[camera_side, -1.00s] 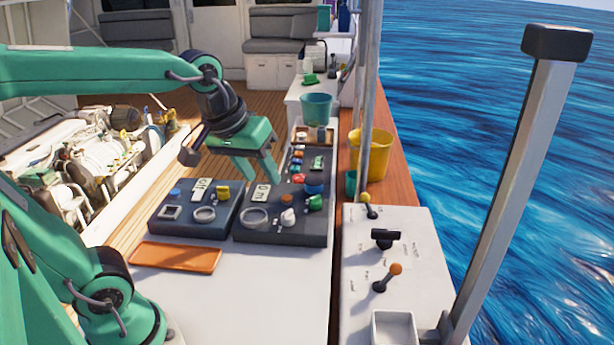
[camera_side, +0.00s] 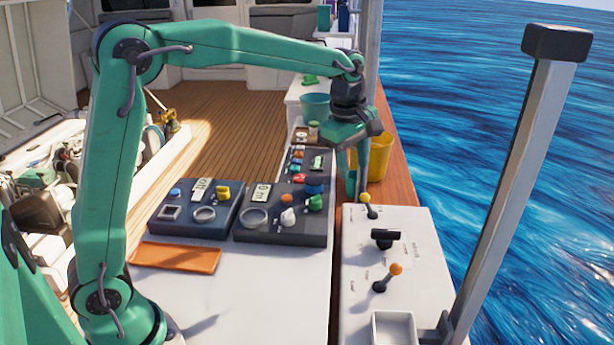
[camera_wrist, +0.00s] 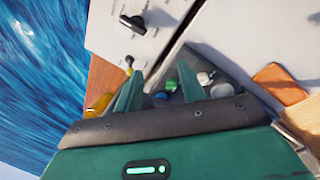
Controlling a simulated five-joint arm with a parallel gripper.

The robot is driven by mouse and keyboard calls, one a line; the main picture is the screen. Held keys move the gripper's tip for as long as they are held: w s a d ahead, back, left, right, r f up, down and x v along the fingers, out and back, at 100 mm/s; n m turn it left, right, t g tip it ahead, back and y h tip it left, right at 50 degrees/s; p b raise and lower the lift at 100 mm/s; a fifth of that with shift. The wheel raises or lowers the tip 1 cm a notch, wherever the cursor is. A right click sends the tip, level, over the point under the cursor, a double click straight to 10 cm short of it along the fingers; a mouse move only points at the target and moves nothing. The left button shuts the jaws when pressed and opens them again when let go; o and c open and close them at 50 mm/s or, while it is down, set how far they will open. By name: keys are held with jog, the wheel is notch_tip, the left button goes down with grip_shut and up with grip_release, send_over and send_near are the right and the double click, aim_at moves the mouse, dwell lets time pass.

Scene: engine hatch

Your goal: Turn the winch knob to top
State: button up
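A black bar-shaped knob (camera_side: 385,238) sits in the middle of the white side panel (camera_side: 415,272). It also shows at the top of the wrist view (camera_wrist: 132,23). Its lettering is too small to read, so I cannot tell if it is the winch knob. Other knobs, including a white one (camera_side: 288,217) and a green one (camera_side: 316,203), are on the dark right-hand panel (camera_side: 285,238). My gripper (camera_side: 351,192) points down near the far end of the white panel, apart from the black knob. Its fingers (camera_wrist: 158,85) are spread and empty.
A yellow-topped lever (camera_side: 366,199) stands close beside my fingers, and an orange-topped lever (camera_side: 395,270) is nearer. A yellow bucket (camera_side: 380,158) is behind my gripper. A metal post (camera_side: 510,190) rises at right. An orange tray (camera_side: 175,257) lies at left.

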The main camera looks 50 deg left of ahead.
jog(key=w+d+f+n+g, duration=0.1)
jog(key=w+d+f+n, duration=0.1)
jog(key=w+f+n, duration=0.35)
jog(key=n+g, duration=0.1)
jog(key=n, duration=0.3)
send_over(386, 230)
notch_tip(386, 230, down, 8)
jog(key=shift+d+r, duration=0.1)
jog(key=shift+r, duration=0.05)
jog(key=shift+f, duration=3.85)
grip_shut()
